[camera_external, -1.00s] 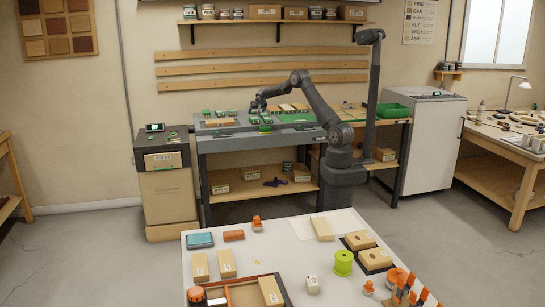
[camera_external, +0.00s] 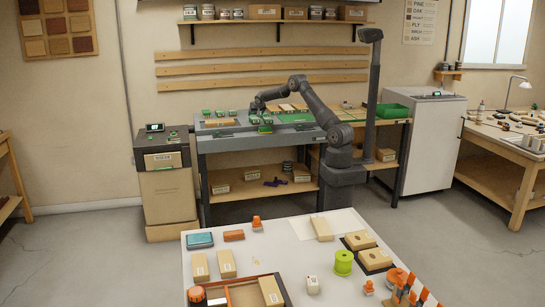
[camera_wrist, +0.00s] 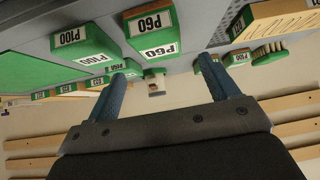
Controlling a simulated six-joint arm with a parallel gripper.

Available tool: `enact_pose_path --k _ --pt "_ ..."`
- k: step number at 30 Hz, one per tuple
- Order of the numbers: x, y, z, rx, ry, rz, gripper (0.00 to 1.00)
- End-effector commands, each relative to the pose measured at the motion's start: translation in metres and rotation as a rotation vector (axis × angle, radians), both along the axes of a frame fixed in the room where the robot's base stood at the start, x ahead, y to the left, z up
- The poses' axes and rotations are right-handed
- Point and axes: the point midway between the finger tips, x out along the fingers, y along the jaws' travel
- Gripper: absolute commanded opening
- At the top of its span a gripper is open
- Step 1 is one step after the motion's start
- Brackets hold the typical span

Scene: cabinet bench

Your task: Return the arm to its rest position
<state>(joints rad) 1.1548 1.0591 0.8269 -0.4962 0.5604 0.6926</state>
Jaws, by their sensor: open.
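My gripper (camera_external: 258,104) hangs at the end of the bent arm, over the back left part of the grey workbench. In the wrist view its two blue fingers (camera_wrist: 166,68) are spread wide, with nothing held between them. That view appears upside down. A green block labelled P60 (camera_wrist: 150,30) shows beyond the gap between the fingers, apart from them. A green block labelled P100 (camera_wrist: 82,42) is to its left. Smaller labelled green blocks lie in rows, partly hidden by the fingers.
The grey bench (camera_external: 225,146) carries several green blocks around my gripper. Wooden wall rails (camera_external: 260,69) run behind. A white table (camera_external: 275,222) with boxes is in front.

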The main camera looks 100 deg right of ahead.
Motion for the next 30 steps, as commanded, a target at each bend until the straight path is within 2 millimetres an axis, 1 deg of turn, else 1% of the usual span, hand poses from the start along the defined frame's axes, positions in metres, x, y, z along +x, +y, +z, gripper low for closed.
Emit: enact_pose_path --k 1,6,15,21,27,30 --pt "0.000 -0.006 -0.007 0.001 0.000 -0.001 0.80" --pt "0.000 -0.022 -0.024 0.001 0.001 -0.002 0.80" --pt "0.002 -0.048 -0.048 -0.001 0.001 -0.001 0.80" --pt "0.003 -0.058 -0.059 0.000 0.000 0.000 0.80" --pt "0.003 -0.060 -0.064 -0.001 0.000 0.000 0.80" --pt "0.003 -0.060 -0.062 -0.001 0.000 0.000 0.80"
